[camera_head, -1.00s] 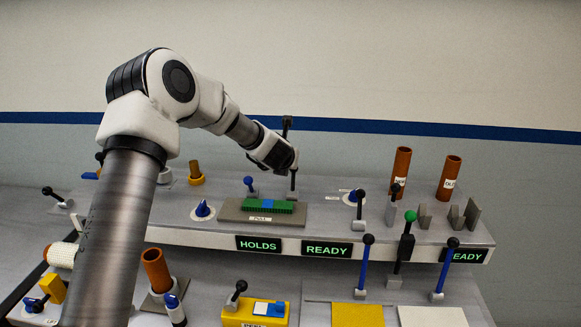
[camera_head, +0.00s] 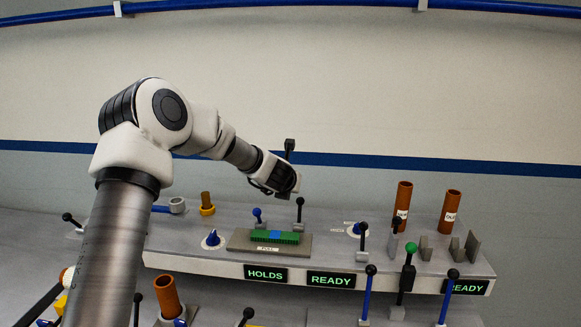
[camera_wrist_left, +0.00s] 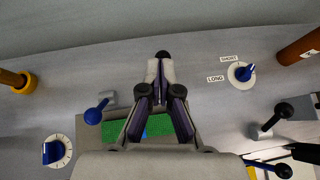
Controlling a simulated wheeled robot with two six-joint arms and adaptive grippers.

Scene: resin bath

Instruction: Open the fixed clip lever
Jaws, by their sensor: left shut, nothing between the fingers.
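I cannot tell which is the fixed clip lever. My left gripper (camera_head: 289,190) is just above the black knob, shut and empty. In the left wrist view its closed fingers (camera_wrist_left: 161,82) reach over the green board (camera_wrist_left: 120,130), with a black knob (camera_wrist_left: 163,54) at their tips. My right gripper is out of view.
Blue dials (camera_head: 212,239) (camera_head: 357,230) flank the plate. Two brown tubes (camera_head: 403,200) (camera_head: 450,207) and grey upright plates (camera_head: 471,243) stand at right. Lit signs (camera_head: 265,273) line the shelf's front. Several levers, including a green-knobbed one (camera_head: 410,248), rise at front right.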

